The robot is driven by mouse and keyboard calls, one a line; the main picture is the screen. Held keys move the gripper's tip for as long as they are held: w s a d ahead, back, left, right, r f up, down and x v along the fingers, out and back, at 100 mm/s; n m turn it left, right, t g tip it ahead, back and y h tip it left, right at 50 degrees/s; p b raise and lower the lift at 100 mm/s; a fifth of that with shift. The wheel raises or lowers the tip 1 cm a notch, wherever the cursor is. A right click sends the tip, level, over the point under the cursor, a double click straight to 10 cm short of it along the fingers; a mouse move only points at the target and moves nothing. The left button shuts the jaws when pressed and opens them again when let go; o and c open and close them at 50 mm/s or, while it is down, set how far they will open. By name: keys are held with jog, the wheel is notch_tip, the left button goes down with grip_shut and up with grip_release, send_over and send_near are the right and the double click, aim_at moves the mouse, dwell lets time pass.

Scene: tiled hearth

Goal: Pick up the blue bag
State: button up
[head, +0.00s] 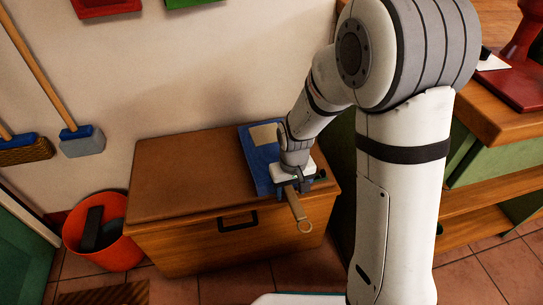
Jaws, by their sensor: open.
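The blue bag (259,165) lies on top of a wooden chest (180,175), near the chest's right end. It looks flat and has a pale beige patch on its upper part. My gripper (303,183) is over the lower right part of the bag, pointing down, with its jaws open. The gripper and wrist hide part of the bag's right side. I cannot tell whether the fingers touch the bag. A tan strip with a ring end (297,209) shows just below the gripper, in front of the chest's front edge; what it belongs to is unclear.
An orange bucket (118,248) with dark items stands left of the chest. A wooden-topped green cabinet (490,125) stands at the right. The chest top's left part is clear.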

jog(key=shift+c, duration=0.4)
jog(key=c, duration=1)
